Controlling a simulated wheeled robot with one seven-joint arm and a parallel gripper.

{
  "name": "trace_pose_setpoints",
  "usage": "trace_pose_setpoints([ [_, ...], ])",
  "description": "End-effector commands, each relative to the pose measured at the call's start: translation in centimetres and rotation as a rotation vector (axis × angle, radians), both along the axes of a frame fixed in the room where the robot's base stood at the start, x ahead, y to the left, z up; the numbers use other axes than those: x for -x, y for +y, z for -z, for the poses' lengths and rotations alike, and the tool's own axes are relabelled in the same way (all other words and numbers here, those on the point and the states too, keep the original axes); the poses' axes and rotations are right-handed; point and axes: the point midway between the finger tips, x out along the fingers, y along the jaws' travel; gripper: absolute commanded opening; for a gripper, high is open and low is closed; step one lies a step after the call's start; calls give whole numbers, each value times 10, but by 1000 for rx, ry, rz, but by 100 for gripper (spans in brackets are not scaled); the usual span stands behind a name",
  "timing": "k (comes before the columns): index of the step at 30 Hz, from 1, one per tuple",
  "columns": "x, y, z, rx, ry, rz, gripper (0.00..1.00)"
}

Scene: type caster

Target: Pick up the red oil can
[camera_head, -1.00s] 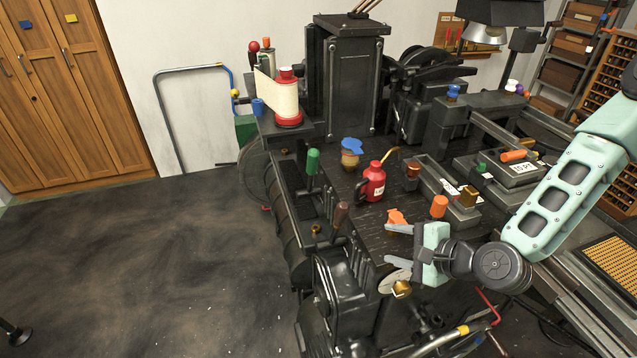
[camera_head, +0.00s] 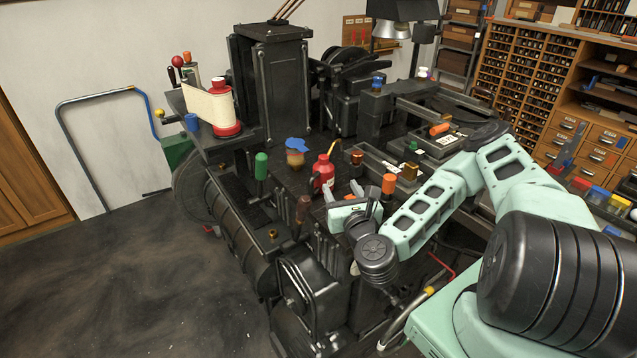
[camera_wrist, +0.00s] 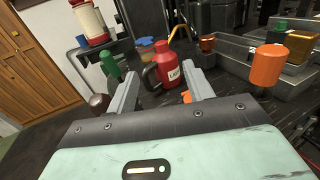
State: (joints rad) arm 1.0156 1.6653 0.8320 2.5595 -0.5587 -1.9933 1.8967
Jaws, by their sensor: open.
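The red oil can (camera_head: 323,172) stands upright on the dark machine top, with a bent brass spout at its upper right. In the wrist view the red oil can (camera_wrist: 172,64) has a black handle on its left and a white label. It shows beyond and between my open fingers. My gripper (camera_head: 341,191) is just in front of the can, on the near side. In the wrist view my gripper (camera_wrist: 162,88) has its two grey fingers spread and nothing between the tips that I can see held. Whether the fingertips overlap the can in depth is hard to tell.
A blue-topped jar (camera_head: 296,155) stands behind the can to the left. A green-knobbed lever (camera_head: 261,166) and a brown-handled lever (camera_head: 303,209) stand left of it. An orange-capped piece (camera_head: 388,184) and a metal tray stand at the right.

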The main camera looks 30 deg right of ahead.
Motion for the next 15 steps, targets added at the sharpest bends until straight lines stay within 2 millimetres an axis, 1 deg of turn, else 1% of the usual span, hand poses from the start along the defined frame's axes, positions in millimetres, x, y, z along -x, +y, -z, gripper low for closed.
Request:
trace_pose_setpoints([
  [5,-16,-4,1,9,1,-8,52],
  [9,-28,-7,-4,10,4,-7,52],
  [15,-44,-13,-5,9,2,-6,52],
])
